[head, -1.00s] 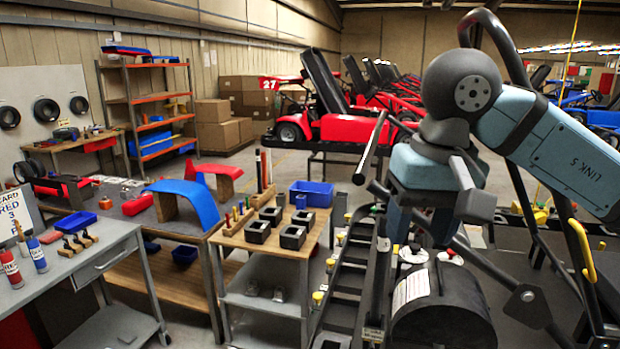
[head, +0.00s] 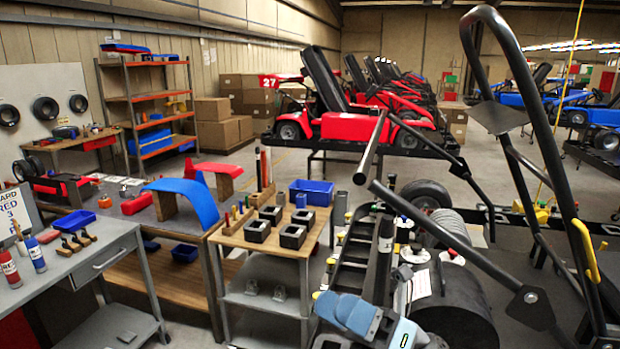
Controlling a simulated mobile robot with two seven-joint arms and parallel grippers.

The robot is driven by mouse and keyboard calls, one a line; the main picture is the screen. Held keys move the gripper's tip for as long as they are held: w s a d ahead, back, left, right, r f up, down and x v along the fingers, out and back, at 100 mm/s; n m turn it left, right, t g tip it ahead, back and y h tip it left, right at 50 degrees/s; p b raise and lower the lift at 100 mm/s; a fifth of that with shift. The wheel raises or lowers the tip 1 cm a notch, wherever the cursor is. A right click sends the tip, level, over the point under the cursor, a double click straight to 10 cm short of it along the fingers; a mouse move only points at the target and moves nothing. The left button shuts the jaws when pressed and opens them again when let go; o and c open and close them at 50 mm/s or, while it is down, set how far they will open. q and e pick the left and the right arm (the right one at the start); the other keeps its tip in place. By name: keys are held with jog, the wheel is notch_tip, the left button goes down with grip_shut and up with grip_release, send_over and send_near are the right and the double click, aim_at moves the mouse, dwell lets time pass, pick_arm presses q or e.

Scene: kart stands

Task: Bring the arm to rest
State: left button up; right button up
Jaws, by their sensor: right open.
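My right gripper (head: 378,322) is low in the head view, at the bottom edge right of the wooden-topped cart. Only blue-grey and dark parts of it and its wrist show, and the picture cuts off the rest. It is open, and I see nothing held in it. It shows in front of the kart frame's black side box. My left gripper is out of view.
A wooden-topped cart (head: 262,240) with black blocks and a blue bin (head: 311,192) stands left of my gripper. Black kart frame tubes (head: 455,238) and a black drum (head: 455,305) stand close on the right. A grey bench (head: 85,250) is at left.

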jog(key=w+d+f+m+t+h, duration=0.1)
jog(key=d+f+m+t+h, duration=0.3)
jog(key=f+m+t+h, duration=0.75)
jog(key=w+d+f+m+t+h, duration=0.1)
jog(key=d+f+m+t+h, duration=0.3)
jog(key=f+m, duration=0.9)
jog(key=s+d+f+m+g+h, duration=0.3)
jog(key=s+d+f+m, duration=0.1)
jog(key=s+f+m, duration=0.4)
jog(key=s+d+f+m+g+h, duration=0.3)
jog(key=s+f+m, duration=0.5)
jog(key=f, duration=0.3)
jog(key=shift+s+d+m+h, duration=0.35)
jog(key=shift+d+m, duration=0.05)
jog(key=shift+m, duration=0.05)
jog(key=shift+c, duration=0.9)
jog(key=shift+d, duration=0.1)
